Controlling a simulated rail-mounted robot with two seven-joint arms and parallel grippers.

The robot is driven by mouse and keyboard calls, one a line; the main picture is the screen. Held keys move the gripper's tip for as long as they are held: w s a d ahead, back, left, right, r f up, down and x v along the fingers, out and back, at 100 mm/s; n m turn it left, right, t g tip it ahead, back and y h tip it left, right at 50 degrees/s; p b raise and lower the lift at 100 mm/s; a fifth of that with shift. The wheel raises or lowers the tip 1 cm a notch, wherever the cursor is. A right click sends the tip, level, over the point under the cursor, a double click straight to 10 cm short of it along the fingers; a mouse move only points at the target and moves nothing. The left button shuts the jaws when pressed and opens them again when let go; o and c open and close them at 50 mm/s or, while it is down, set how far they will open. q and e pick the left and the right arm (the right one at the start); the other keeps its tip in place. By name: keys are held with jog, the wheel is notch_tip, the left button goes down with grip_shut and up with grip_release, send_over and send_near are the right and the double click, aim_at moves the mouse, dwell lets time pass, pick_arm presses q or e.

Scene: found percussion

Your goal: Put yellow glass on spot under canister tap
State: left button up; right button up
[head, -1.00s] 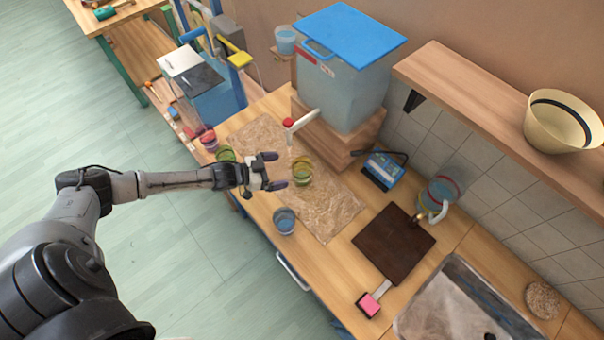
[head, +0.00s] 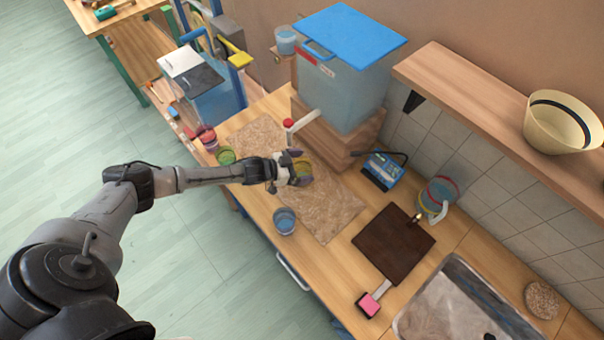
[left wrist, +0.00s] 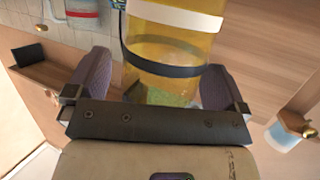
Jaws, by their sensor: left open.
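The yellow glass (head: 303,171) stands on the mottled brown mat on the counter, in front of the canister tap (head: 303,121). My left gripper (head: 297,168) is at the glass, with its fingers open on either side of it. In the left wrist view the glass (left wrist: 168,55) is transparent yellow with a white band and a black band, and it sits between the two purple finger pads (left wrist: 155,85). The large canister (head: 345,85) with a blue lid stands on a wooden riser (head: 335,135). The spot under the tap cannot be made out clearly. My right gripper is not in view.
A green glass (head: 226,155) and a red glass (head: 208,139) stand to the left, and a blue glass (head: 284,220) stands nearer the counter's front edge. A blue box (head: 382,170), a dark board (head: 393,243) and a sink (head: 460,305) lie to the right. The mat (head: 335,208) is bare at its right end.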

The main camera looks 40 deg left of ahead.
pick_arm(q)
jog(key=shift+w, duration=0.1)
jog(key=shift+c, duration=0.5)
jog(key=c, duration=1.4)
jog(key=shift+s+r, duration=0.25)
jog(key=shift+r, duration=0.1)
notch_tip(320, 180, up, 6)
jog(key=s, duration=0.6)
jog(key=s+a, duration=0.1)
jog(key=s, duration=0.6)
jog(key=s+a, duration=0.1)
jog(key=s, duration=0.5)
jog(key=shift+s+a+r, duration=0.1)
jog(key=shift+s+a, duration=0.05)
jog(key=shift+a, duration=0.05)
